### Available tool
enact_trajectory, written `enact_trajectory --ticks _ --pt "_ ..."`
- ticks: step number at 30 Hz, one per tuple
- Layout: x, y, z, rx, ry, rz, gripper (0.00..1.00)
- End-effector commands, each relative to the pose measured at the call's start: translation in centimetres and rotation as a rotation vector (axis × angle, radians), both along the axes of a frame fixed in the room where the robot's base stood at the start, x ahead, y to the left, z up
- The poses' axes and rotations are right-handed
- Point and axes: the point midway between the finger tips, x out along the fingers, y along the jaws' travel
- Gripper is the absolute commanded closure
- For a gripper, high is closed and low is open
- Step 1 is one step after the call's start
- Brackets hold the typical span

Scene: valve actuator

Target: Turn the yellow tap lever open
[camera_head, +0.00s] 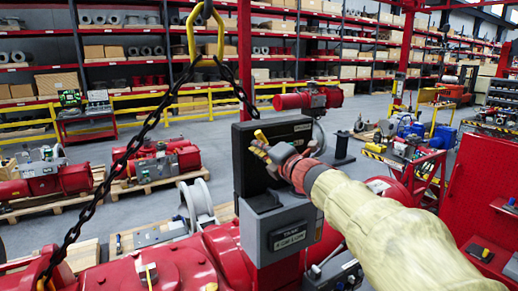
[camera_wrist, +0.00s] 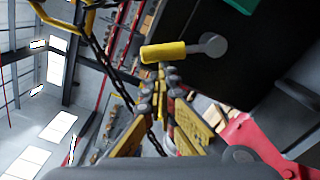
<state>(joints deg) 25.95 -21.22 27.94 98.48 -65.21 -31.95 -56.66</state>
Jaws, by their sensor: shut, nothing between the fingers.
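The yellow tap lever (camera_head: 261,136) sticks out from the front of a black box (camera_head: 243,170) on the red actuator. In the wrist view the lever (camera_wrist: 163,52) is a short yellow cylinder on a grey arm that ends in a round grey pivot (camera_wrist: 213,44). My gripper (camera_head: 263,149) is shut and empty, just below the lever in the head view. In the wrist view its fingertips (camera_wrist: 163,76) come together right beside the lever's underside. I cannot tell whether they touch it.
A black chain (camera_head: 152,118) hangs from a yellow hook ring (camera_head: 206,42) to the left of the box. The large red actuator body (camera_head: 190,262) lies below. A grey labelled block (camera_head: 283,235) supports the box. Shelves and pallets stand farther back.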

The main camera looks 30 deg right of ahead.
Motion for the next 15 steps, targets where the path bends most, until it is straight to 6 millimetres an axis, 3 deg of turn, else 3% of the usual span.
enact_trajectory --ticks 15 --pt "0.1 -2.1 2.1 0.002 -0.002 -0.001 1.00"
